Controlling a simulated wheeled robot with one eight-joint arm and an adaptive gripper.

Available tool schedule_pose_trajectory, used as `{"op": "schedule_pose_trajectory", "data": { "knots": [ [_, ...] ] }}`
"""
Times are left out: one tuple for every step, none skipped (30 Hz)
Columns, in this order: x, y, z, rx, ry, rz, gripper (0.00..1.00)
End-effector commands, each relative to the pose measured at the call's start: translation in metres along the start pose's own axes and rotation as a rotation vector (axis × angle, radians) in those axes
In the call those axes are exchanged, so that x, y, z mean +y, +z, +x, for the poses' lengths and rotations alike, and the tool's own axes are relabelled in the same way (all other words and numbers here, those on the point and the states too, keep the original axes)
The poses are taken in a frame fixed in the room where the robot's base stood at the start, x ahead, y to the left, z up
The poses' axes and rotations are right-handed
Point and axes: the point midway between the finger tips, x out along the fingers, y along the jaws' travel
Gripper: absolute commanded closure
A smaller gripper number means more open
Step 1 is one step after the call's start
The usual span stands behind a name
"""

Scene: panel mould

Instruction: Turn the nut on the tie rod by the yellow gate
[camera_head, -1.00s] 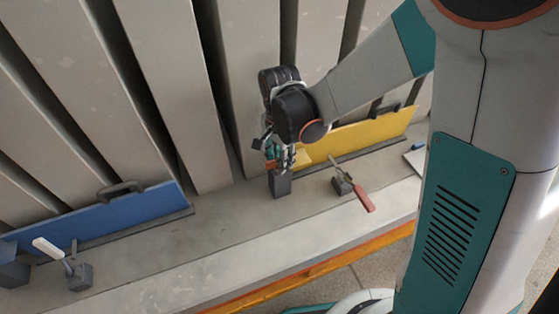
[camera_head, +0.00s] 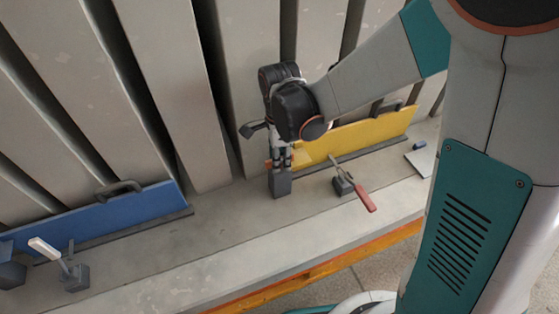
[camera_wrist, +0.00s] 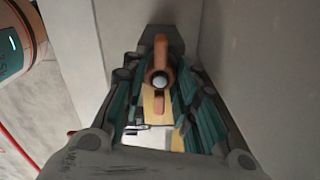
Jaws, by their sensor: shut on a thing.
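The yellow gate (camera_head: 352,134) stands on the ledge in the head view, right of my gripper. My gripper (camera_head: 281,166) points down over a dark grey block (camera_head: 281,184) at the gate's left end. In the wrist view my gripper (camera_wrist: 159,110) has its fingers on either side of an orange winged nut (camera_wrist: 160,49), and it is shut on this nut. The pale round end of the tie rod (camera_wrist: 160,80) shows in the nut's middle. The fingers hide part of the nut in the head view.
A clamp with a red handle (camera_head: 365,199) stands on the ledge right of my gripper. A blue gate (camera_head: 130,210) and a clamp with a white handle (camera_head: 48,249) are at the left. Tall grey panels (camera_head: 170,90) rise close behind.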

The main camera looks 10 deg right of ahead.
Motion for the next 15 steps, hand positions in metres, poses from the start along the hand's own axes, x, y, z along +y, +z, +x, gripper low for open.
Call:
{"op": "schedule_pose_trajectory", "data": {
  "knots": [
    [-0.0003,-0.0002,0.0,0.0,-0.001,0.011,1.0],
    [-0.0003,-0.0002,-0.0001,0.0,-0.001,0.012,1.0],
    [-0.0003,-0.0002,-0.0002,0.0,-0.001,0.012,1.0],
    [-0.0003,-0.0002,-0.0002,0.0,-0.001,0.011,1.0],
    [-0.0003,-0.0002,-0.0003,0.0,-0.001,0.011,1.0],
    [-0.0003,-0.0002,-0.0003,0.0,-0.001,0.011,1.0],
    [-0.0003,-0.0002,-0.0003,-0.001,-0.001,0.011,0.66],
    [-0.0003,-0.0002,-0.0003,-0.001,-0.001,0.01,0.59],
    [-0.0003,-0.0002,-0.0002,0.0,-0.001,0.01,0.5],
    [-0.0002,-0.0002,-0.0002,0.0,-0.001,0.009,0.49],
    [-0.0002,-0.0002,-0.0002,0.0,-0.001,0.009,0.49],
    [-0.0002,-0.0002,-0.0002,0.0,-0.001,0.009,0.49],
    [-0.0002,-0.0002,-0.0002,0.0,-0.001,0.008,0.49],
    [-0.0001,-0.0002,-0.0002,0.0,-0.001,0.008,0.49],
    [-0.0001,-0.0002,-0.0002,0.0,0.0,0.008,0.49]
  ]
}}
